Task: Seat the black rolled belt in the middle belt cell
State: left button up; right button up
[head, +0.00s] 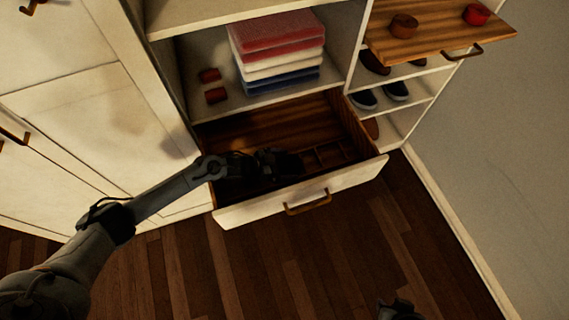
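The open drawer (345,184) has a wooden inside with small divided belt cells (328,154) towards its right. My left gripper (284,163) reaches down into the drawer, just left of the cells that show. A dark mass at its fingers blends with the gripper and the shadow. I cannot tell whether this is the black rolled belt or only the fingers, and I cannot make the belt out anywhere else. The arm and shadow hide part of the drawer floor. My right gripper (400,310) shows only partly at the bottom edge, away from the drawer; its fingers are unclear.
A pulled-out wooden board (430,40) at the upper right carries a brown roll (404,27) and a red roll (477,14). Shoes (396,90) fill the right shelves.

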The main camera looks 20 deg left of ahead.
pick_arm(q)
jog(key=shift+r, duration=0.2)
jog(key=shift+s+a+r, duration=0.15)
jog(key=shift+a, duration=0.05)
jog(key=shift+p+v, duration=1.1)
jog(key=shift+v, duration=2.4)
